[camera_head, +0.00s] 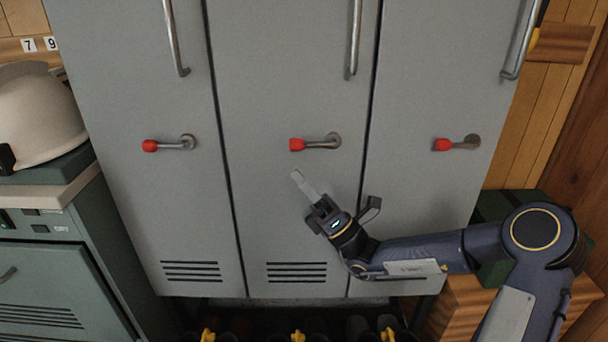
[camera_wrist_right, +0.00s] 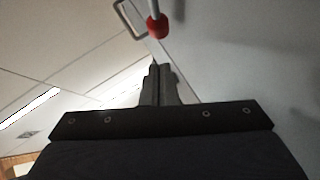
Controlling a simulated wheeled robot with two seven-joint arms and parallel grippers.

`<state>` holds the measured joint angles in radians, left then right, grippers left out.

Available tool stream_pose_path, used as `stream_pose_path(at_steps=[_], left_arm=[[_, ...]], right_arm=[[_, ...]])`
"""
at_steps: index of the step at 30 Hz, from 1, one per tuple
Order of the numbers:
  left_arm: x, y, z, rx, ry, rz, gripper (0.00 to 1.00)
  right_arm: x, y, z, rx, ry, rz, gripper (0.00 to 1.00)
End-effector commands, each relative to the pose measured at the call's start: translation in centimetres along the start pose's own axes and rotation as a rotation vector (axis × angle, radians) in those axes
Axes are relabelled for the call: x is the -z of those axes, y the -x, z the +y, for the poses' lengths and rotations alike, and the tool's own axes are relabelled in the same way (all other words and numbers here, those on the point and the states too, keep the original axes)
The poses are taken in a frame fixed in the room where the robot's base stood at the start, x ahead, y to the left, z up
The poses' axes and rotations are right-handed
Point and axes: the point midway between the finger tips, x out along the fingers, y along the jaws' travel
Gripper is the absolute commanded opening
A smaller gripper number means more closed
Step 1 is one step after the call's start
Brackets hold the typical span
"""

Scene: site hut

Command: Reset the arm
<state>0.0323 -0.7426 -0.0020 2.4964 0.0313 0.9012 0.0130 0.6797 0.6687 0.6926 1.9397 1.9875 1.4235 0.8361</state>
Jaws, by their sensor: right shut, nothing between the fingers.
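My right arm comes in from the right in the head view. Its gripper (camera_head: 304,186) is in front of the middle locker door (camera_head: 270,90), below that door's red-tipped lever handle (camera_head: 318,142). The fingers are shut with nothing between them and point up and to the left. In the right wrist view the shut fingers (camera_wrist_right: 160,84) show at the centre, and a red handle knob (camera_wrist_right: 157,26) is above them, apart from them. Whether the fingertips touch the door cannot be told. My left gripper is not in view.
Two more grey locker doors stand left (camera_head: 150,90) and right (camera_head: 430,90), each with a red-tipped lever and a long bar handle. A white helmet (camera_head: 40,115) sits on a green cabinet (camera_head: 60,260) at left. A wooden box (camera_head: 465,305) is below my right arm.

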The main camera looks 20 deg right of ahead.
Motion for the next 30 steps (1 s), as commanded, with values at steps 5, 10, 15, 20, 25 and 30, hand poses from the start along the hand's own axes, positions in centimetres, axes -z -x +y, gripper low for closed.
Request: stream_pose_path(at_steps=[5, 10, 15, 20, 25, 30], left_arm=[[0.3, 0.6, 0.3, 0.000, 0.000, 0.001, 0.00], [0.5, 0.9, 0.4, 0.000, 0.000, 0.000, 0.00], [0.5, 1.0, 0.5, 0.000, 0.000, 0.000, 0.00], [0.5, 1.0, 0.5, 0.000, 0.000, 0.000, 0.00], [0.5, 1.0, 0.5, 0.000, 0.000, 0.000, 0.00], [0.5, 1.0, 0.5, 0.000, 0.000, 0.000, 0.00]], right_arm=[[0.1, 4.5, -0.4, 0.011, -0.002, 0.002, 0.00], [0.1, 8.0, -0.4, 0.011, -0.004, 0.004, 0.00], [0.2, 9.9, -0.4, 0.009, -0.003, 0.006, 0.00], [0.2, 10.5, -0.3, 0.006, -0.002, 0.007, 0.00], [2.3, 9.2, 2.3, -0.063, 0.065, 0.156, 0.00], [8.6, 8.7, 9.7, -0.302, 0.329, 0.603, 0.00]])
